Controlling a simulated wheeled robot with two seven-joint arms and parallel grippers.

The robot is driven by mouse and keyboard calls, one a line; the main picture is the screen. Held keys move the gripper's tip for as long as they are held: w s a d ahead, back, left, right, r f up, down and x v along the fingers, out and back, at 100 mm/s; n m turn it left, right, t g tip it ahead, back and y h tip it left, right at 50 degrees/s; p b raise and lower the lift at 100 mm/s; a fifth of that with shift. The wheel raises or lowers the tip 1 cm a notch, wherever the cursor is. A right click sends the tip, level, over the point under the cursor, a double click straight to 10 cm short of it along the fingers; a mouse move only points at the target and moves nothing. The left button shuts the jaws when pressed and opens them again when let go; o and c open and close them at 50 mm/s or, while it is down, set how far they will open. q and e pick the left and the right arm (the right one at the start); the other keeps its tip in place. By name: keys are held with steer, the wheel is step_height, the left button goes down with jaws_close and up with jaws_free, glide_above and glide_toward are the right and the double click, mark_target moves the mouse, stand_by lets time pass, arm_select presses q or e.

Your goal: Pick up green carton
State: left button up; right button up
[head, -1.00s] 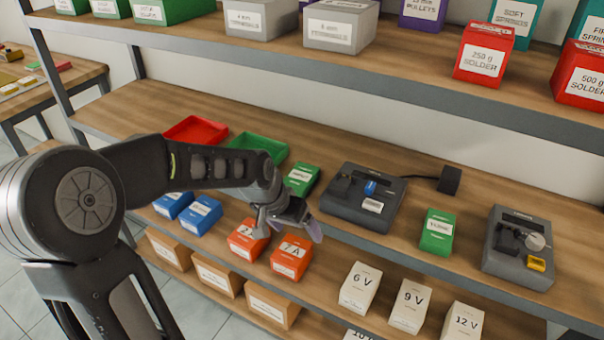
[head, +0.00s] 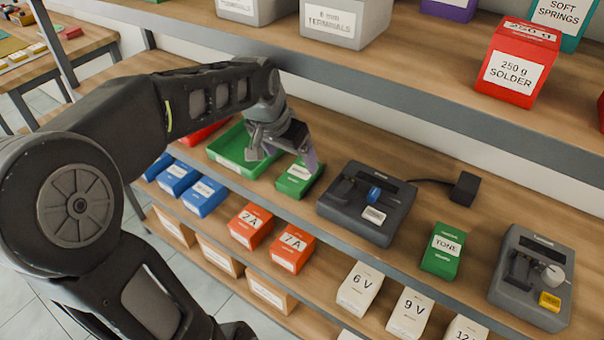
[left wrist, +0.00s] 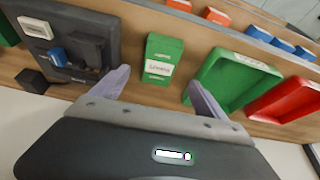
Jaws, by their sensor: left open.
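A green carton (head: 299,178) with a white label stands on the middle shelf, between the green tray and a dark grey device. My left gripper (head: 283,157) is open above and behind this carton in the head view. In the left wrist view the carton (left wrist: 163,60) lies ahead of the gap between the two open fingers (left wrist: 160,90), apart from both. Its label is too blurred to read. A second green carton (head: 442,251), labelled TONE, stands farther right on the same shelf. My right gripper is not in view.
The green tray (head: 221,158) and a red tray (head: 199,136) lie left of the carton. The dark grey device (head: 350,214) stands close on its right. The upper shelf edge (head: 420,92) runs above. Orange, blue and white boxes fill the lower shelf.

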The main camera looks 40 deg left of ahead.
mark_target(300, 172)
arm_select(q)
steer(key=shift+f, duration=0.1)
steer(key=shift+x, duration=1.25)
steer(key=shift+w, duration=0.1)
steer(key=p+x, duration=0.1)
steer(key=x, duration=0.4)
steer(key=shift+w+f, duration=0.1)
steer(key=shift+c, duration=0.4)
steer(key=c, duration=1.5)
